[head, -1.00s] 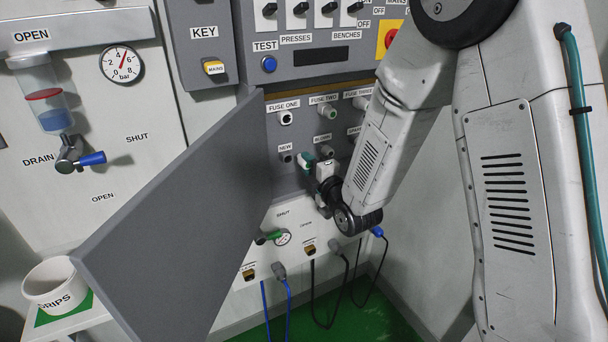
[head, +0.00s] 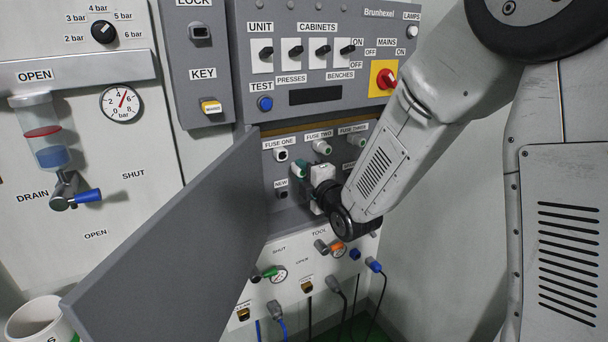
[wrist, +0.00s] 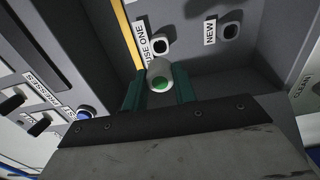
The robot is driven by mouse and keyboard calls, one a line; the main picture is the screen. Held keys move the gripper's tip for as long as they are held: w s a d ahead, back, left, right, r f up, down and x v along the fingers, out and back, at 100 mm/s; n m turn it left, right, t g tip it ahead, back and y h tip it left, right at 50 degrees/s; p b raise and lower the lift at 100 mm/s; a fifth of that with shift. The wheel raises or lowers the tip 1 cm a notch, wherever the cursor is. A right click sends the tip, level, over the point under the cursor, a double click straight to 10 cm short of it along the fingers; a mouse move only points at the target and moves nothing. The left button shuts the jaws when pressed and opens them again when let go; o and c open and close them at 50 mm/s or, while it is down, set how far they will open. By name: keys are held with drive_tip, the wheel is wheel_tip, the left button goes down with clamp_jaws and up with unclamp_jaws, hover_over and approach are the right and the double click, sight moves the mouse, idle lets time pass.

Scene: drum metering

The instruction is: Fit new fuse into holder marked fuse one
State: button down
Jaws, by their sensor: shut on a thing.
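My gripper (wrist: 160,90), with green fingers, is shut on a pale cylindrical fuse with a green end (wrist: 160,78). In the head view my gripper (head: 299,169) is just right of and below the holder marked FUSE ONE (head: 281,155). In the wrist view this holder (wrist: 160,47) shows a dark opening just beyond the fuse; the fuse seems to be outside it, though the gap is hard to judge. The holder marked NEW (head: 283,194) looks dark and empty, and it also shows in the wrist view (wrist: 230,31).
A grey cabinet door (head: 180,235) stands open left of the fuse panel. The FUSE TWO holder (head: 322,147) and FUSE THREE holder (head: 353,140) are close on the right. My wrist partly hides the lower row. Switches and a red knob (head: 386,79) are above.

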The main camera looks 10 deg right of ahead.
sight(294, 165)
drive_tip(key=shift+x, duration=2.65)
drive_tip(key=shift+x, duration=1.65)
drive_tip(key=c, duration=1)
unclamp_jaws()
drive_tip(key=shift+c, duration=0.2)
drive_tip(key=shift+s, duration=0.15)
drive_tip(key=v, duration=0.7)
drive_tip(key=shift+s+d, duration=0.15)
drive_tip(key=shift+s, duration=0.1)
